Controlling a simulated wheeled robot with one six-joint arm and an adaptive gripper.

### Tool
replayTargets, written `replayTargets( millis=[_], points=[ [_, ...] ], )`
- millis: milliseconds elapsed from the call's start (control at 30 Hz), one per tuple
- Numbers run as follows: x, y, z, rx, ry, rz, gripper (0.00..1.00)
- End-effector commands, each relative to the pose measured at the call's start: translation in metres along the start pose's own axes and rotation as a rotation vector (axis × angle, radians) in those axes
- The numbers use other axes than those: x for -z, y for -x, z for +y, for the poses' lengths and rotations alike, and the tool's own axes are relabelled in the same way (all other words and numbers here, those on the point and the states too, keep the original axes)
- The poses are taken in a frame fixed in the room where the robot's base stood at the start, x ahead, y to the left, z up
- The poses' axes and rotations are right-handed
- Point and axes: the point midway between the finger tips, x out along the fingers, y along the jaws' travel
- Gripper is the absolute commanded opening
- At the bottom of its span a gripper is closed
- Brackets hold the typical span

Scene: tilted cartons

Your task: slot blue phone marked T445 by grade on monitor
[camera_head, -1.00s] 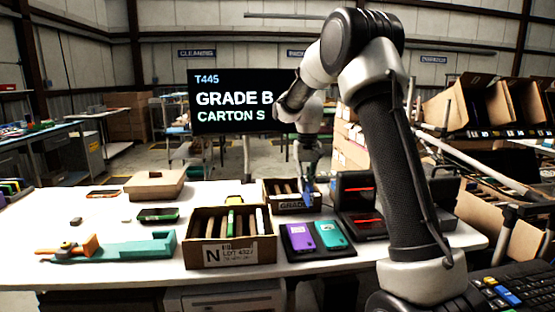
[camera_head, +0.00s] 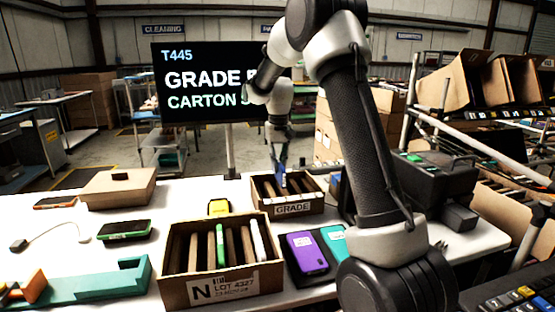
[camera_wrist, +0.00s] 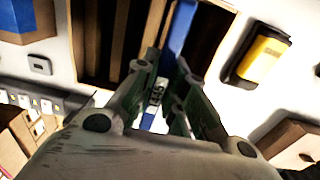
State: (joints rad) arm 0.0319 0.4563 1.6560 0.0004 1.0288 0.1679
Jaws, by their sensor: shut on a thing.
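My gripper (camera_head: 279,158) is shut on the blue phone (camera_head: 282,181), which hangs upright at the carton labelled GRADE (camera_head: 293,209). In the wrist view the blue phone (camera_wrist: 179,28) lies between the fingers (camera_wrist: 165,80), with a white label ending in 45. Its far end overlaps the dark slots of the carton; I cannot tell how deep it sits. The monitor (camera_head: 200,110) shows T445, GRADE and CARTON; my arm partly covers the end of both lower lines.
A carton marked N, LOT 4327 (camera_head: 235,288), with dividers and phones, stands in front. A tray with a purple phone (camera_head: 306,252) and a teal phone (camera_head: 334,240) is to its right. A yellow item (camera_head: 219,207) lies behind. A teal fixture (camera_head: 90,288) is front left.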

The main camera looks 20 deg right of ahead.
Motion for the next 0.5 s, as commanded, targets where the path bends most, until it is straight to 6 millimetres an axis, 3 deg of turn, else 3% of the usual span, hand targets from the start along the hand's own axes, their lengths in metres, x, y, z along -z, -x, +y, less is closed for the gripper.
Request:
replayTargets(
  millis=[500],
  points=[
    [0.0, -0.041, 0.0, 0.0, 0.0, -0.001, 0.0]
  ],
)
